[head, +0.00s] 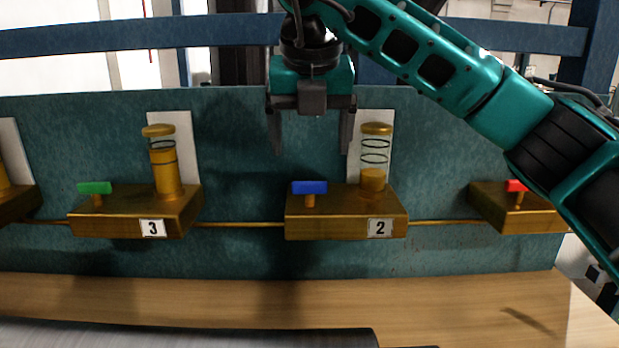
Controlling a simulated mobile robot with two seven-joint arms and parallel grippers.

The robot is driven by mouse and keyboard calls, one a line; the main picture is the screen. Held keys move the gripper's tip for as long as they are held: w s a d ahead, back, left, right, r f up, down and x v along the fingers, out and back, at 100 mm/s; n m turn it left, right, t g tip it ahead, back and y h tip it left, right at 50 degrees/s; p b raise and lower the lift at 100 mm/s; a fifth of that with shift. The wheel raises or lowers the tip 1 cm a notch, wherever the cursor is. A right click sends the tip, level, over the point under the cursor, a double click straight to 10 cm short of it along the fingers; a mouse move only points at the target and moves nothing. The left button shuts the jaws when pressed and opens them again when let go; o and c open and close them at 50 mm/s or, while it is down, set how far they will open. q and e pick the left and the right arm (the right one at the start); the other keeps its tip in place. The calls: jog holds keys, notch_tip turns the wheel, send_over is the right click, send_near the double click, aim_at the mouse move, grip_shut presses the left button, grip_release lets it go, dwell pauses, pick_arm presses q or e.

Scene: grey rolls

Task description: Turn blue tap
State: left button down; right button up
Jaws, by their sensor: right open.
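The blue tap (309,188) has a flat blue handle on a short brass stem. It sits on the left part of the brass block labelled 2 (347,217), in the middle of the head view. Its handle lies level, left to right. My right gripper (311,148) comes down from the top on the teal arm. Its two fingers point down and are wide apart, with nothing between them. It is above the blue tap and apart from it in the picture. My left gripper is not in view.
A clear gauge (374,165) stands right of the blue tap, near my right finger. A green tap (95,188) is on block 3 (135,212) at left. A red tap (517,187) is on a block at right. A thin pipe joins the blocks.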

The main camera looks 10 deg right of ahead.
aim_at(310, 182)
jog(key=x, duration=0.7)
jog(key=shift+w+f, duration=0.15)
jog(key=shift+f, duration=0.1)
jog(key=shift+c, duration=0.3)
jog(key=c, duration=1)
